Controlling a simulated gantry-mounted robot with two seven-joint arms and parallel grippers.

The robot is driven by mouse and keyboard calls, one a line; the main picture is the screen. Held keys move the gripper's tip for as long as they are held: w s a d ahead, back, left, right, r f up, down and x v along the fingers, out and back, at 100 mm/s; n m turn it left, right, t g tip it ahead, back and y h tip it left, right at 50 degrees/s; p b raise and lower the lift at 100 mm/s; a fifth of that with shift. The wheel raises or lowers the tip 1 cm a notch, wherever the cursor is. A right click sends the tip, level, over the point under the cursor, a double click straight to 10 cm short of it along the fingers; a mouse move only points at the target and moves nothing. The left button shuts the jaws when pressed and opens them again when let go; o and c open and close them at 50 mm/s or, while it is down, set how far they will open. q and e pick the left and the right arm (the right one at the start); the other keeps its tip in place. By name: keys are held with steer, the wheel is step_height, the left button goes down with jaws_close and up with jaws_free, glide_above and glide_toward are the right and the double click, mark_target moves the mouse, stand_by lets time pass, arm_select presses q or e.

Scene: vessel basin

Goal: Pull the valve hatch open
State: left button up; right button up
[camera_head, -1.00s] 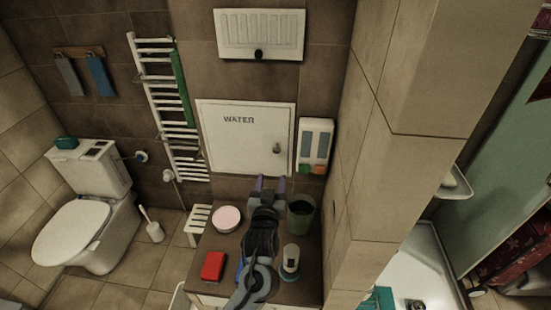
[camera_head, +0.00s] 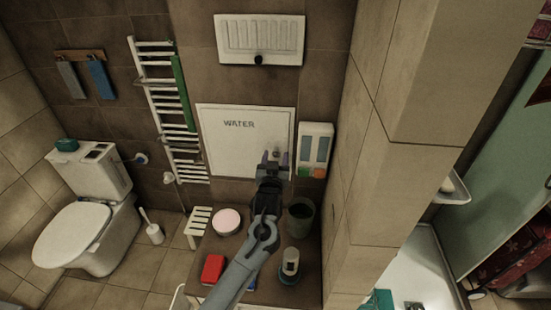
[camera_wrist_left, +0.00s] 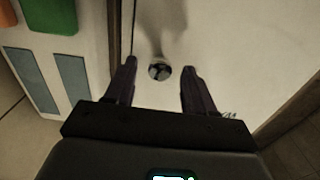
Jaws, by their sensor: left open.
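The valve hatch (camera_head: 225,150) is a white square panel marked WATER on the brown tiled wall, and it looks closed. Its small dark round knob (camera_wrist_left: 160,71) shows in the left wrist view, ahead of and between my fingertips. I cannot tell whether they touch it. In the head view the gripper mostly covers the knob. My left gripper (camera_head: 274,157) is open in front of the hatch's lower right part, and its two purple fingers show apart in the left wrist view (camera_wrist_left: 159,85). My right gripper is not in view.
A white dispenser (camera_head: 315,150) hangs right of the hatch, close to the gripper. Below, the counter holds a pink-topped round tin (camera_head: 227,221), a red box (camera_head: 213,268), a dark green cup (camera_head: 301,218) and a bottle (camera_head: 290,262). A towel radiator (camera_head: 160,120) stands left.

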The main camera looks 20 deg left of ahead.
arm_select(q)
steer(key=shift+c, duration=0.3)
jaws_close()
stand_by(0.3)
